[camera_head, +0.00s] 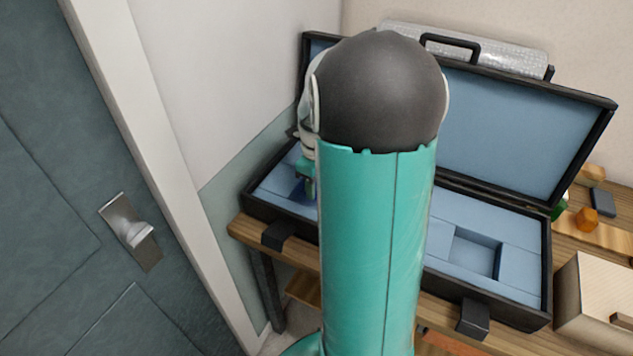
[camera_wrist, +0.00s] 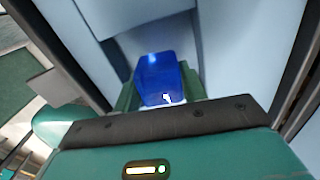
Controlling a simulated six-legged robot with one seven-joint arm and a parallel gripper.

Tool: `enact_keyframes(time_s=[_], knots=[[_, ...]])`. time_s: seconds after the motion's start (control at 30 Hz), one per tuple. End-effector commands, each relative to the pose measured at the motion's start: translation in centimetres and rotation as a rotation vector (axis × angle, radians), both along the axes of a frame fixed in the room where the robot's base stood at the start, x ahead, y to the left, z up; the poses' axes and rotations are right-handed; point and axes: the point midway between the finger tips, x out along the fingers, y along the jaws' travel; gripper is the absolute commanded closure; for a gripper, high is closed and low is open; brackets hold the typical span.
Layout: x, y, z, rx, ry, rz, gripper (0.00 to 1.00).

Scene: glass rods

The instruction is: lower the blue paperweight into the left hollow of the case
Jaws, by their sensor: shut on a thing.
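The open case (camera_head: 545,255) stands on the wooden table, black outside with a pale blue lining. A square right hollow (camera_head: 476,252) shows empty. The left hollow (camera_head: 299,188) is mostly hidden behind my arm and gripper. My gripper (camera_head: 307,180) is partly visible at the left end of the case, over that hollow. In the wrist view my gripper (camera_wrist: 158,98) is shut on the blue paperweight (camera_wrist: 158,78), a glossy deep-blue block between green fingers. Blue lining surrounds it there. I cannot tell how far the paperweight is above or inside the hollow.
The case lid (camera_head: 520,130) stands open at the back, with a bubble-wrapped roll (camera_head: 480,48) behind it. A pale box (camera_head: 597,300) and an orange block (camera_head: 586,220) are on the right. A wall and a door (camera_head: 60,200) are close on the left.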

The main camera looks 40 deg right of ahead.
Motion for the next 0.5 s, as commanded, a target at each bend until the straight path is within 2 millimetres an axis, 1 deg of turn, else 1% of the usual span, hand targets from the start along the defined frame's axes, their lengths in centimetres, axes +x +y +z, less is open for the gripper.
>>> enact_keyframes(time_s=[0.5], knots=[[0.00, 0.03, -0.69, 0.000, 0.000, 0.001, 0.89]])
